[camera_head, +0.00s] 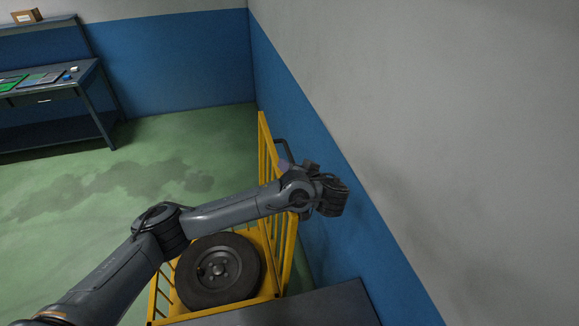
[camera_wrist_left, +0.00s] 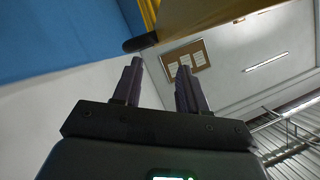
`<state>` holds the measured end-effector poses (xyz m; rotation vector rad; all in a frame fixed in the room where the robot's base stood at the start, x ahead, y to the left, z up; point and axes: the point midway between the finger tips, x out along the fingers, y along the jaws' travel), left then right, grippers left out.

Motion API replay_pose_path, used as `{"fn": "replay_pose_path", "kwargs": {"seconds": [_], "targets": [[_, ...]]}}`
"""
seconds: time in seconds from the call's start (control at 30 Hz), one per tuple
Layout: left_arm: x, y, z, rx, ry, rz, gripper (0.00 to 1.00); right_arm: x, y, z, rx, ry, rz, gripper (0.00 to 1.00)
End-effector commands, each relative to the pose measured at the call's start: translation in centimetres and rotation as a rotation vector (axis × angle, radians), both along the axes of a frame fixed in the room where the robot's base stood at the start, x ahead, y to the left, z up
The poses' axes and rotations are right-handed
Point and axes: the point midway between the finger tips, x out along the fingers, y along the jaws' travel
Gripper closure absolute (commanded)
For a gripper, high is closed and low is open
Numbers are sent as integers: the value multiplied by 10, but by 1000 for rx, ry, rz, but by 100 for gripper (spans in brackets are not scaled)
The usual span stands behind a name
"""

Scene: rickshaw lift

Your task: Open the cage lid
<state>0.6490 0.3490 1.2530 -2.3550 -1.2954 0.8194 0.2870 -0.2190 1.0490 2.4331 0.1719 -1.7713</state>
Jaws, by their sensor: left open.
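The yellow barred cage (camera_head: 158,292) stands low against the blue wall in the head view. A tall yellow barred panel (camera_head: 263,135), which may be its lid, stands upright on its right side. A dark bar like a handle (camera_head: 287,146) sticks out from that panel. My left gripper (camera_head: 284,164) is beside the panel near this bar, partly hidden by my wrist. In the left wrist view my left gripper (camera_wrist_left: 160,67) is open with nothing between its fingers. The dark bar's end (camera_wrist_left: 139,43) and yellow metal (camera_wrist_left: 149,14) show just beyond the fingertips. My right gripper is not in view.
A black wheel (camera_head: 218,270) lies inside the cage under my left arm. The blue and white wall (camera_head: 330,215) is close on the right. A workbench (camera_head: 50,85) stands far left, and the green floor (camera_head: 60,210) between is clear.

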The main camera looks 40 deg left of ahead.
Motion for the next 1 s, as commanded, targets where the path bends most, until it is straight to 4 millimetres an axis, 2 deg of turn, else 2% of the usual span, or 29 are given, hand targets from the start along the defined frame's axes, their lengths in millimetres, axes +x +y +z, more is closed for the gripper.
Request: {"fn": "replay_pose_path", "kwargs": {"seconds": [0.37,0.7,1.0], "targets": [[-1,-4,1,0,1,-1,58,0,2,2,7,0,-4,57],[-11,-23,8,0,2,-1,58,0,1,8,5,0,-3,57],[-19,-41,18,1,1,-2,58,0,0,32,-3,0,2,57]]}}
